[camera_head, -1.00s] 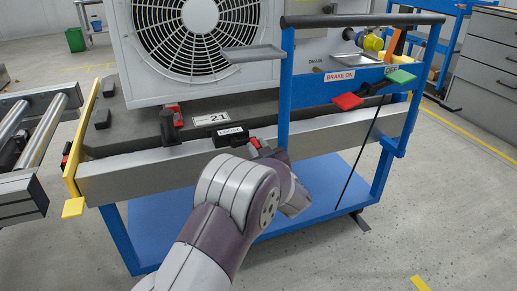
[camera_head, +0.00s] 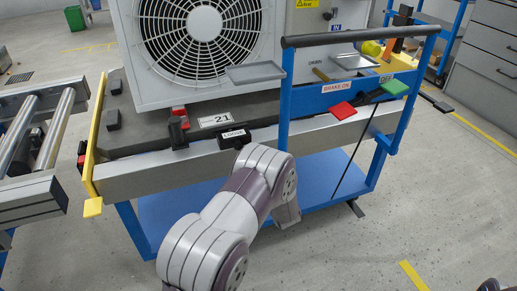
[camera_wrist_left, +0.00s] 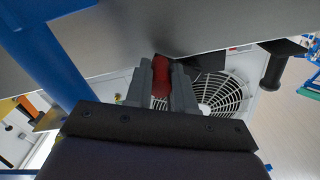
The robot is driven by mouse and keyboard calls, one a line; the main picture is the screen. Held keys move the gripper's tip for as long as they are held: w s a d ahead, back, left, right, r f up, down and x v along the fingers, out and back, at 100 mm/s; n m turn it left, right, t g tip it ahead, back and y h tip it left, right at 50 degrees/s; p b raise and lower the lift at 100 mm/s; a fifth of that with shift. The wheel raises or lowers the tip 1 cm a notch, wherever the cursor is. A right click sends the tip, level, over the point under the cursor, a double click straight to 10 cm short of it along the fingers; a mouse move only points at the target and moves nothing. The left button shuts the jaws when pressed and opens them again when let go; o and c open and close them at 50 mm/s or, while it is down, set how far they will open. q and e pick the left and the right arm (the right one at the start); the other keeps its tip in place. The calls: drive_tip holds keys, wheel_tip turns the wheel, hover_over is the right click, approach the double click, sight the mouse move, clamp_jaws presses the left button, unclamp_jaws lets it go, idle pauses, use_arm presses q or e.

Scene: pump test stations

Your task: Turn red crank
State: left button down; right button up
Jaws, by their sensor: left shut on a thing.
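In the left wrist view, my left gripper (camera_wrist_left: 160,72) is shut on a red handle, the red crank (camera_wrist_left: 160,84), which sits between the two grey fingers under a grey metal surface. The crank's far end and mount are hidden. The arm covers the gripper and the crank there.
The cart (camera_head: 170,215) carries a white fan unit (camera_head: 140,85). A red pedal (camera_head: 342,111) and a green pedal (camera_head: 395,88) sit at its right. A yellow post (camera_head: 92,150) and rollers (camera_head: 58,130) stand at the left. The floor at right is open.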

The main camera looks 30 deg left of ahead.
use_arm(q)
drive_tip(key=shift+s+a+f+m+p, duration=0.25)
drive_tip(key=shift+f+m+p, duration=0.1)
drive_tip(key=shift+m+p, duration=0.5)
drive_tip(key=shift+f, duration=0.1)
drive_tip(key=c, duration=1)
unclamp_jaws()
drive_tip(key=shift+o, duration=0.2)
drive_tip(key=shift+d, duration=0.15)
drive_tip(key=shift+s+d, duration=0.3)
drive_tip(key=p+v, duration=0.3)
drive_tip(key=v, duration=0.8)
drive_tip(key=shift+s+d+p, duration=0.25)
drive_tip(key=shift+d+p, duration=0.05)
